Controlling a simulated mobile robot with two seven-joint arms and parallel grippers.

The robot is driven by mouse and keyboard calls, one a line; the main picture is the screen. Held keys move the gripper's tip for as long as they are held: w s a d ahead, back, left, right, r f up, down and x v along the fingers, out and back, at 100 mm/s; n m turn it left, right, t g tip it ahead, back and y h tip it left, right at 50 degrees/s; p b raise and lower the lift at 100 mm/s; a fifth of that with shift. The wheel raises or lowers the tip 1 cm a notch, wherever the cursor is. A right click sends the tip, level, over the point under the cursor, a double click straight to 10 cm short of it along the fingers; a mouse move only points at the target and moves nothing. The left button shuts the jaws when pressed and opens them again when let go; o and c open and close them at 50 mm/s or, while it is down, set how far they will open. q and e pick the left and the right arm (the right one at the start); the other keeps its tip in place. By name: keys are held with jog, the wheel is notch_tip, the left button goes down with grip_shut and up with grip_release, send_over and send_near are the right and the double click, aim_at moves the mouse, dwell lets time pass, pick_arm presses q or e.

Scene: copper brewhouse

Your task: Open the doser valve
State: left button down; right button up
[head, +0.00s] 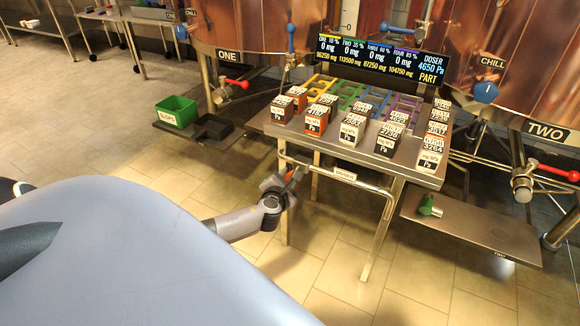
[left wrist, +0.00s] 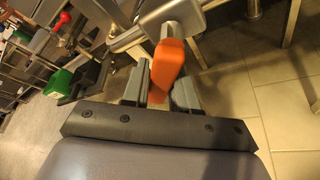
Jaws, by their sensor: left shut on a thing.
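The doser table (head: 405,166) stands in front of the copper tanks, with a pipe along its front edge. The doser valve's orange handle (left wrist: 168,66) shows large in the left wrist view, under a grey fitting (left wrist: 172,16). My left gripper (head: 284,184) is there, below the table's front left corner. In the left wrist view its jaws (left wrist: 160,86) are on both sides of the handle and shut on it. My right gripper is not in view.
Several labelled boxes (head: 352,128) and coloured racks stand on the table below the doser display (head: 382,60). A green bin (head: 176,112) is on a low shelf at left. A green-handled part (head: 429,207) lies on the right low shelf (head: 480,232). Floor in front is clear.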

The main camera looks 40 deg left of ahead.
pick_arm(q)
jog(key=shift+s+a+r+m+y+p, duration=0.1)
jog(key=shift+a+r+m+y+p, duration=0.1)
jog(key=shift+r+m+y+p, duration=0.25)
jog(key=shift+a+r+m+y+p, duration=0.1)
jog(key=shift+a+m+y+p, duration=0.1)
jog(key=shift+m, duration=0.45)
jog(key=shift+a+r+m+y+p, duration=0.15)
jog(key=shift+r+m+y+p, duration=0.15)
jog(key=shift+m, duration=0.3)
jog(key=shift+s+a+r+m+t+y+p, duration=0.1)
jog(key=shift+r+m+t+y+p, duration=0.3)
jog(key=shift+m, duration=0.5)
jog(key=shift+a+r+m+t+y, duration=0.1)
jog(key=shift+r+m+t+y, duration=0.2)
jog(key=shift+m, duration=0.6)
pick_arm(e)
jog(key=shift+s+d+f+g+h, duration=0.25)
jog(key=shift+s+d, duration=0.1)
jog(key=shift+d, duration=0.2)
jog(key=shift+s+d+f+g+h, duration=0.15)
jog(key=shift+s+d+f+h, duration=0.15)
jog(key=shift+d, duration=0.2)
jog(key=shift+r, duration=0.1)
